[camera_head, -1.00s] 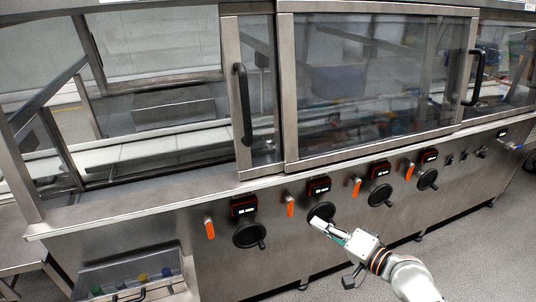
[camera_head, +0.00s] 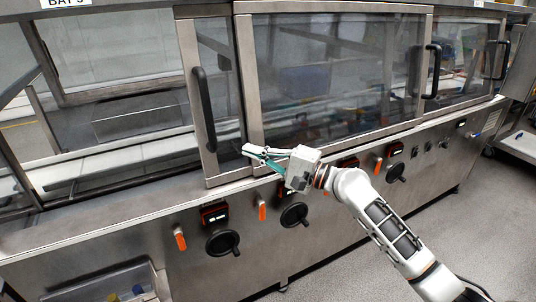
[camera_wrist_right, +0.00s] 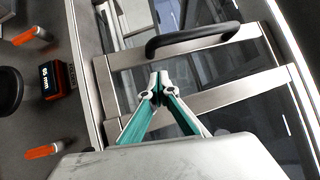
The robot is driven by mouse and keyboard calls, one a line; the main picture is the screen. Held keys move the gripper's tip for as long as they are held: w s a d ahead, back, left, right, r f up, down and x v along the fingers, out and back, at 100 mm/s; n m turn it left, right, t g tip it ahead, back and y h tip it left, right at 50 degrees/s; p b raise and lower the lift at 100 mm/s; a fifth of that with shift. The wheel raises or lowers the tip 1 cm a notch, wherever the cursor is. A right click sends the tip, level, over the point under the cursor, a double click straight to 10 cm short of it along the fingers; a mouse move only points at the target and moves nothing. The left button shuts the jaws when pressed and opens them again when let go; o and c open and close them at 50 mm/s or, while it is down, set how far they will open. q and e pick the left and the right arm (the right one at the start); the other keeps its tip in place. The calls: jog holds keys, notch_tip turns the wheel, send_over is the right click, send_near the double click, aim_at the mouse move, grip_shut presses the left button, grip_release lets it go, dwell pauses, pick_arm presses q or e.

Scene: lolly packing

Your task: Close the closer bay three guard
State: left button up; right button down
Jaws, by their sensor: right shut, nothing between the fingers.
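The sliding guard (camera_head: 184,60) is a steel-framed clear panel with a vertical black handle (camera_head: 204,110). It overlaps the glazed panel to its right, and the bay to its left is uncovered. In the right wrist view, the guard's frame (camera_wrist_right: 130,55) and its handle (camera_wrist_right: 192,40) lie just beyond the fingertips. My right gripper (camera_head: 249,152) is shut and empty, to the right of and below the handle, near the lower frame. It also shows in the right wrist view (camera_wrist_right: 158,84). I cannot tell whether it touches the frame. My left gripper is out of view.
A "BAY 3" sign (camera_head: 66,3) is at the top left. Below the guard, the steel front panel (camera_head: 160,260) carries orange levers (camera_head: 180,238), black handwheels (camera_head: 222,243) and small displays (camera_head: 214,214). A second black handle (camera_head: 433,72) stands further right.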

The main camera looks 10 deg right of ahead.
aim_at(230, 150)
jog(key=a, duration=0.2)
jog(key=a+p, duration=0.2)
jog(key=a, duration=0.1)
jog(key=shift+w+a+r, duration=0.25)
jog(key=shift+w+a, duration=0.05)
jog(key=shift+a, duration=0.05)
jog(key=shift+a, duration=0.1)
